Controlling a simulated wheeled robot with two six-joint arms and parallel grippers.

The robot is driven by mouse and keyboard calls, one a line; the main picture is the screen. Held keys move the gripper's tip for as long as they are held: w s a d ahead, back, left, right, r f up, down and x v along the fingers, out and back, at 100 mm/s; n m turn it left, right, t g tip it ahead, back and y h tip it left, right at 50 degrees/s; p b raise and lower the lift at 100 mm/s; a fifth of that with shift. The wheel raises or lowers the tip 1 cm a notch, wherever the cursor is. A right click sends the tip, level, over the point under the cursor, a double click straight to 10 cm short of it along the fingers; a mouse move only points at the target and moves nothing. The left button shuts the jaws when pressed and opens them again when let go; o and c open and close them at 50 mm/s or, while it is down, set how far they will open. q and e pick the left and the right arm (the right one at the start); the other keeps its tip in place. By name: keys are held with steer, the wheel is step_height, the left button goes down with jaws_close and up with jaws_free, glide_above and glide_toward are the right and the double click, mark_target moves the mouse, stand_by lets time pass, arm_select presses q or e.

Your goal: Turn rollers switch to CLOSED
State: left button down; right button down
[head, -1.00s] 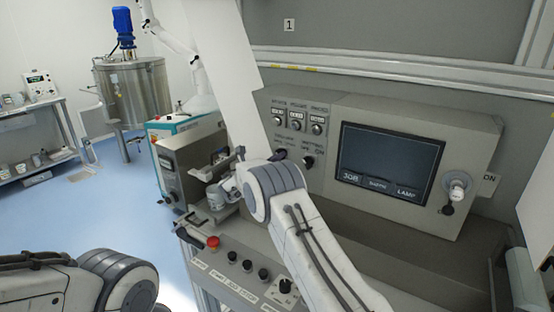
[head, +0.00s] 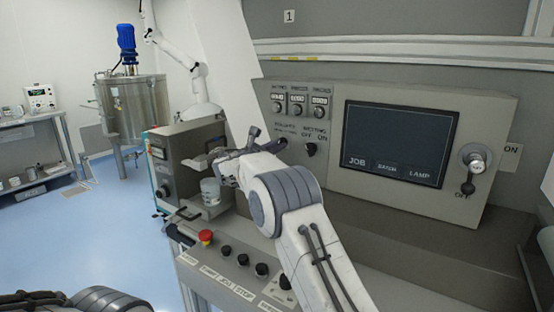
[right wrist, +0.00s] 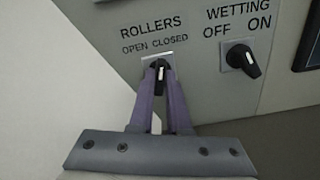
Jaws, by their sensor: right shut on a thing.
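The rollers switch (right wrist: 161,72) is a small black knob with a white mark, on the grey panel under the ROLLERS label. OPEN is printed at its upper left and CLOSED at its upper right. The white mark stands nearly upright in the right wrist view; I cannot tell which label it points to. My right gripper (right wrist: 161,88) is shut on the knob, one purple finger on each side. In the head view my right gripper (head: 262,142) is at the panel's left part, and the switch is largely hidden there. My left gripper is out of view.
The wetting switch (right wrist: 240,60) is close on the right; it also shows in the head view (head: 310,149). A dark screen (head: 398,143) and a key-like knob (head: 473,160) are further right. A red emergency button (head: 206,237) and several black knobs line the lower ledge.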

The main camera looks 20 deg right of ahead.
steer(key=shift+f+m+b, duration=0.15)
steer(key=shift+m+b, duration=1.15)
steer(key=c, duration=0.9)
jaws_free()
steer(key=shift+s+a, duration=0.1)
steer(key=b+v, duration=0.2)
steer(key=v, duration=0.8)
steer(key=shift+s+a, duration=0.1)
steer(key=shift+s, duration=0.05)
steer(key=shift+s, duration=0.1)
